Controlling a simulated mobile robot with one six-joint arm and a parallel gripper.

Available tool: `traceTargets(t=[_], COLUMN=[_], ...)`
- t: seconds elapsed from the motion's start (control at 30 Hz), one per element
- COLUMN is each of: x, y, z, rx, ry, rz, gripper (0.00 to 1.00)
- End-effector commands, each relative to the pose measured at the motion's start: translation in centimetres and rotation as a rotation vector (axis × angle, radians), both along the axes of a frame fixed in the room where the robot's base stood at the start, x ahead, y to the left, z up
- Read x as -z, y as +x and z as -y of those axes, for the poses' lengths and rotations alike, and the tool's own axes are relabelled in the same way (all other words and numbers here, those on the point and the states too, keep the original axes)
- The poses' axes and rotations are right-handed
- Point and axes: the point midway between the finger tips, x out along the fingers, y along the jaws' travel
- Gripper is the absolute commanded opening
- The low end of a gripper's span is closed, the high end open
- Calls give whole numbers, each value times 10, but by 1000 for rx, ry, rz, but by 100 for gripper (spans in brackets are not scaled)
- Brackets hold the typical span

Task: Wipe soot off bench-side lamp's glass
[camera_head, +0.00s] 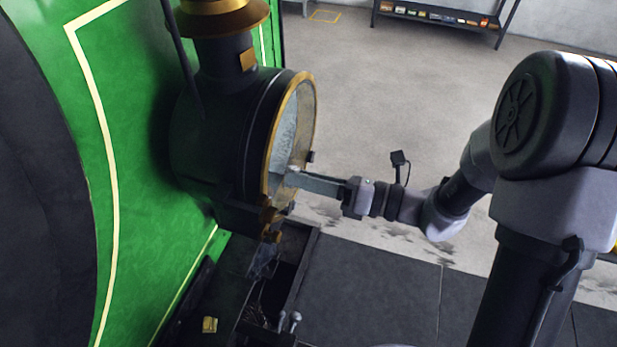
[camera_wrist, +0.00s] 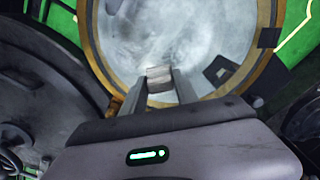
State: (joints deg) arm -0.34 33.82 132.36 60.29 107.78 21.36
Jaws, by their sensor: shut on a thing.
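The lamp (camera_head: 215,140) is a dark round housing with a brass-coloured cap, mounted against the green tram side. Its round glass (camera_head: 291,125) sits in a brass rim and faces right, seen at a steep angle. In the wrist view the glass (camera_wrist: 150,35) fills the upper middle and looks cloudy grey-white, with paler smears. My gripper (camera_head: 292,178) is at the lower part of the glass. It is shut on a small pale pad (camera_wrist: 160,82), which shows between the fingertips in front of the glass. Whether the pad touches the glass I cannot tell.
The green tram side (camera_head: 140,130) with cream lining fills the left. A small dark latch (camera_wrist: 269,38) sits on the rim's right. Below the lamp are brass fittings (camera_head: 270,216) and a dark open recess. A low shelf (camera_head: 437,15) stands far back; the floor between is clear.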

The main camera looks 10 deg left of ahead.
Motion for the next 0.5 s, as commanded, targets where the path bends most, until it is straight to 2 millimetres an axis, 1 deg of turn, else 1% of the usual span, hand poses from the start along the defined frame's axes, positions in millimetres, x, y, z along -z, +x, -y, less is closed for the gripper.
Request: traceTargets(t=[0.4,0.5], x=[0,0], y=[1,6], z=[-8,-7], rx=[0,1], ry=[0,1], rz=[0,0], gripper=[3,3])
